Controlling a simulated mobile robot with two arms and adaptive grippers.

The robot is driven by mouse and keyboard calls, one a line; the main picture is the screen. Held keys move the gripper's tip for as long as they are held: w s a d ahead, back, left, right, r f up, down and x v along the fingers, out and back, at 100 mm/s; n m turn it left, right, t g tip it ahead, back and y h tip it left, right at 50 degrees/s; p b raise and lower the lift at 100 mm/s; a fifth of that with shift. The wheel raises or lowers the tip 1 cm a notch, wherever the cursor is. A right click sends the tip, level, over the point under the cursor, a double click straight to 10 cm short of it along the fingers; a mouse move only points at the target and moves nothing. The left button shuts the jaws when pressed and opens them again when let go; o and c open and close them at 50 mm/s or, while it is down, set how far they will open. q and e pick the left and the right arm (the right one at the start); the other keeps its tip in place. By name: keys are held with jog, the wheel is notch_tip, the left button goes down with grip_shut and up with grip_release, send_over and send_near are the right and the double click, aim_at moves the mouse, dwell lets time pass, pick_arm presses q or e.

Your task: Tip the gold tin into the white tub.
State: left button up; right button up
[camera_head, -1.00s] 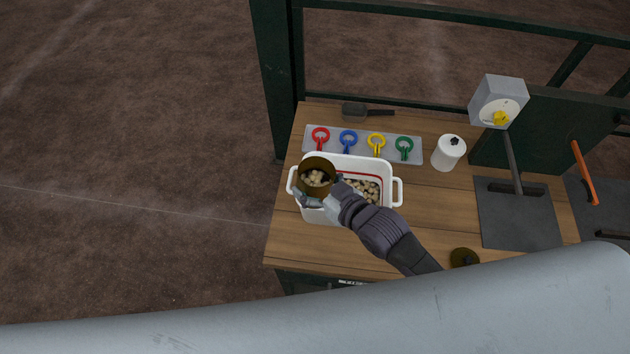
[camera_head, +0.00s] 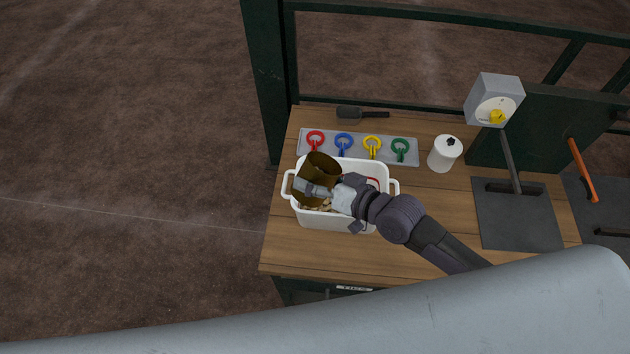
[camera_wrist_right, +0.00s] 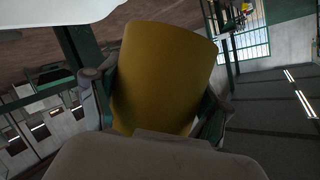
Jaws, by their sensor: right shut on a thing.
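The gold tin (camera_head: 319,168) is tilted over the left part of the white tub (camera_head: 375,167) in the head view. Pale lumps (camera_head: 318,207) show in the tub just below the tin. My right gripper (camera_head: 316,188) is shut on the tin's side and holds it above the tub. In the right wrist view the gold tin (camera_wrist_right: 163,75) sits between my right gripper's two fingers (camera_wrist_right: 160,100). The tin's inside is mostly hidden from the head. My left gripper is not in view.
A grey tray with red, blue, yellow and green rings (camera_head: 372,145) lies behind the tub. A white canister (camera_head: 445,153) stands to the right. A black scoop (camera_head: 362,114) lies at the back.

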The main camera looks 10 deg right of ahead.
jog(key=shift+a+r+m+y+b, duration=0.15)
jog(key=shift+m+y+b, duration=0.6)
jog(key=shift+b, duration=1.1)
jog(key=shift+w+a+m+y+b, duration=0.2)
jog(key=shift+m+b, duration=0.45)
jog(key=shift+b, duration=0.45)
jog(key=shift+w+a+m+y+b, duration=0.1)
jog(key=shift+w+m+y+b, duration=0.15)
jog(key=shift+m+b, duration=0.6)
jog(key=shift+s+d+f+m+y+b, duration=0.45)
jog(key=shift+m+b, duration=0.4)
jog(key=shift+b, duration=1.7)
jog(key=shift+w+d+f+m+y+b, duration=0.3)
jog(key=shift+m+b, duration=0.35)
jog(key=shift+b, duration=0.6)
jog(key=shift+s+d+f+m+y+b, duration=0.1)
jog(key=shift+m+y+b, duration=0.4)
jog(key=shift+b, duration=0.75)
jog(key=shift+w+d+r+m+t+y+b, duration=0.2)
jog(key=shift+d+r+m+t+b, duration=0.1)
jog(key=shift+m+b, duration=0.4)
jog(key=shift+w+d+r+m+t+y+b, duration=0.15)
jog(key=shift+d+r+m+t+b, duration=0.1)
jog(key=shift+m+b, duration=0.4)
jog(key=shift+r, duration=0.1)
jog(key=shift+a, duration=0.1)
